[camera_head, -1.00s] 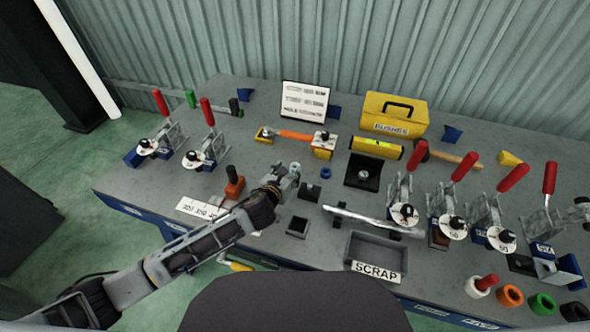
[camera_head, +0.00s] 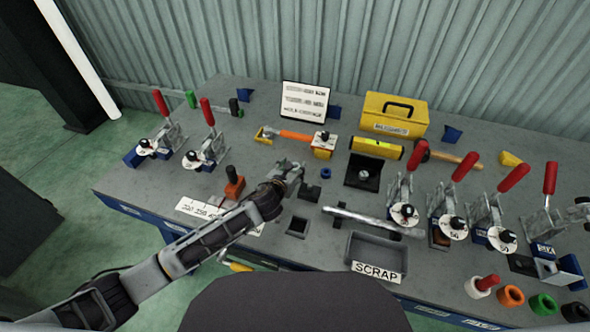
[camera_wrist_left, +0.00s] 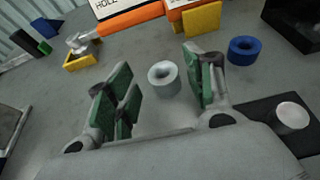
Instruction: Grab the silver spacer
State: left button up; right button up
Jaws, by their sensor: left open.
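The silver spacer (camera_wrist_left: 164,77) is a short grey ring standing on the bench in the left wrist view. It lies ahead of and between the green-padded fingers of my left gripper (camera_wrist_left: 160,92), which is open and empty. I see no contact between the fingers and the spacer. In the head view my left gripper (camera_head: 292,172) is over the middle of the bench, and I cannot make out the spacer there, likely hidden by the gripper. My right gripper is not clearly in view.
A blue ring (camera_wrist_left: 244,50) stands right of the spacer. A dark block with a pale round top (camera_wrist_left: 291,116) is near the right finger. An orange-handled tool (camera_head: 296,135) lies behind. The scrap tray (camera_head: 377,252) and red-handled clamps (camera_head: 463,168) are to the right.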

aim_at(295, 165)
pick_arm(q)
jog(key=shift+x, duration=1.6)
jog(key=shift+r, duration=0.1)
grip_shut()
